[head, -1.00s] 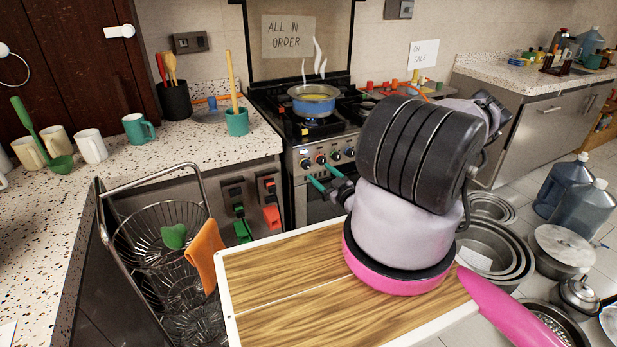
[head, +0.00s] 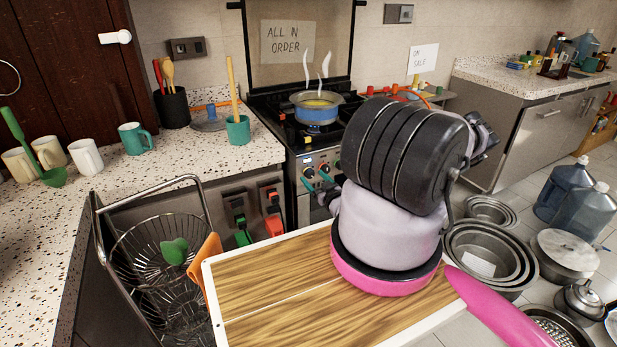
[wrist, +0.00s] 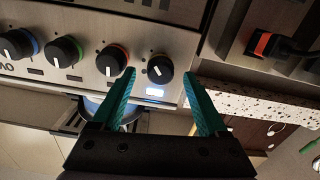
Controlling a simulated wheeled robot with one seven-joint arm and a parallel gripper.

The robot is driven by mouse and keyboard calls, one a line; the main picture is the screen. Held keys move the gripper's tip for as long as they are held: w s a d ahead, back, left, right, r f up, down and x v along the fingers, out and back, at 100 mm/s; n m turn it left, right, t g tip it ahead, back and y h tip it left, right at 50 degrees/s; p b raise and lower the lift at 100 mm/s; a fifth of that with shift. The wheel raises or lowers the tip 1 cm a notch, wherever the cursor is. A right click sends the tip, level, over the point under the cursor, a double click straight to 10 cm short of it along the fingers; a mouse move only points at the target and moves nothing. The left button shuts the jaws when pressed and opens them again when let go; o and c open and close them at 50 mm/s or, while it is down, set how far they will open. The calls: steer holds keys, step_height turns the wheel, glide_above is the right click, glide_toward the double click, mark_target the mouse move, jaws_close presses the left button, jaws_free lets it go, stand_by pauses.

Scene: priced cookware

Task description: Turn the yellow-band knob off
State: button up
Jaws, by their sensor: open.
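The stove's front panel (wrist: 90,22) carries a row of black knobs with coloured bands. The end knob (wrist: 160,68), on the right in the wrist view, has a thin band that looks yellow, though it is hard to make out. Its white pointer is slanted. A lit display sits just below it. My gripper (wrist: 159,76) is open, its teal fingers on either side of this knob in the picture; contact cannot be told. In the head view the gripper (head: 316,183) is at the panel's left end, its fingers partly covering the knobs.
A steaming blue pot (head: 318,107) stands on the stove. Red and green switches (head: 273,224) are on the cabinet left of the stove. A wire basket (head: 160,255) stands nearer.

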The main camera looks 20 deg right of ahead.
steer(key=shift+w, duration=0.15)
jaws_close()
